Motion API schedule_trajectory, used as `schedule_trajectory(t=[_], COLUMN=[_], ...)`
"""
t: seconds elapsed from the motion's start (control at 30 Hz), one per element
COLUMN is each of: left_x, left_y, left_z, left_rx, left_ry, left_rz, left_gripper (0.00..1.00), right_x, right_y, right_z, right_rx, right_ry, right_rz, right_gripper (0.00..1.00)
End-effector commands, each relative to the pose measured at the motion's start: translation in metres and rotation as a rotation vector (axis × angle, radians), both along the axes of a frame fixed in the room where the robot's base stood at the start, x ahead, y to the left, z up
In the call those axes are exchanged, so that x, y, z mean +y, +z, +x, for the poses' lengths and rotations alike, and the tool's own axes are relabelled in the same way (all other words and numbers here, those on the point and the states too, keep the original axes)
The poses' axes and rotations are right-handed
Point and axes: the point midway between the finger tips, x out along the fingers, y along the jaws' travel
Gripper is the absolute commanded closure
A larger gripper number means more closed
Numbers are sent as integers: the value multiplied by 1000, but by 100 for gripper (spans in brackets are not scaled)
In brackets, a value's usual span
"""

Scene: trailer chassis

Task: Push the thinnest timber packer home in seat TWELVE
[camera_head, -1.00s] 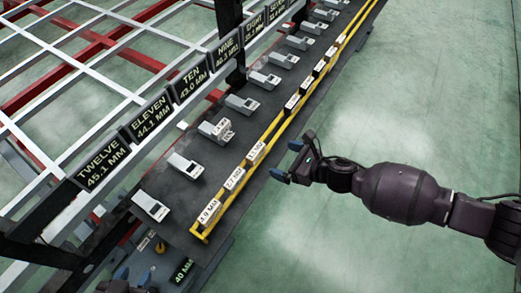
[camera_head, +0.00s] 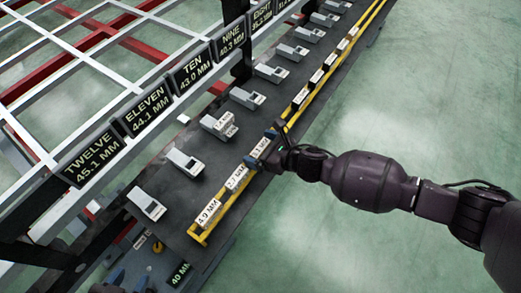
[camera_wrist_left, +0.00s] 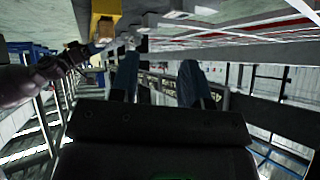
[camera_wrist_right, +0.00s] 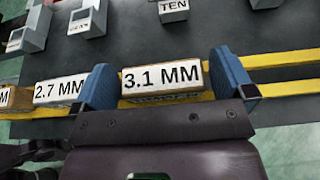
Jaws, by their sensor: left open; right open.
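The TWELVE sign (camera_head: 90,160) reads 45.1 MM, and a grey seat block (camera_head: 147,204) sits near it on the dark bench. Labelled packers stand in a yellow rail: 4.9 MM (camera_head: 208,212), 2.7 MM (camera_head: 237,178) and 3.1 MM (camera_wrist_right: 162,78), with several more further along whose labels are too small to read. My right gripper (camera_wrist_right: 166,82) is open, its blue fingers on either side of the 3.1 MM packer; contact cannot be told. It shows over the rail in the head view (camera_head: 268,145). My left gripper (camera_wrist_left: 157,82) is open, with nothing visible between its fingers.
ELEVEN (camera_head: 147,110), TEN (camera_head: 192,72) and NINE (camera_head: 232,38) signs run along the white lattice frame. A labelled piece rests on one grey seat block (camera_head: 219,126). Green floor (camera_head: 400,100) right of the bench is clear.

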Motion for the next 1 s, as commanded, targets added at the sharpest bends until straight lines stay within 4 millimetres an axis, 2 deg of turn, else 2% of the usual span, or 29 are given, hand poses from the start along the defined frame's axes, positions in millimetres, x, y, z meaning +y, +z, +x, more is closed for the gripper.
schedule_trajectory(t=[0.27, 0.5, 0.57, 0.83, 1.0], left_x=[-2, -1, 0, 1, 2], left_y=[5, 1, 0, 0, 12], left_z=[7, 3, 1, -1, 4], left_rx=[-21, -7, -3, 3, -19], left_ry=[-7, -4, -4, -1, 10], left_rz=[1, 3, 3, 3, -8], left_gripper=[57, 57, 57, 57, 57], right_x=[2, 2, 2, 2, 2], right_y=[1, 1, 1, 5, 33], right_z=[3, 2, 2, 3, 5], right_rx=[-3, -3, -3, -5, -16], right_ry=[-1, -1, -1, 0, 1], right_rz=[-1, -1, -1, -1, -2], right_gripper=[0, 37, 43, 43, 43])
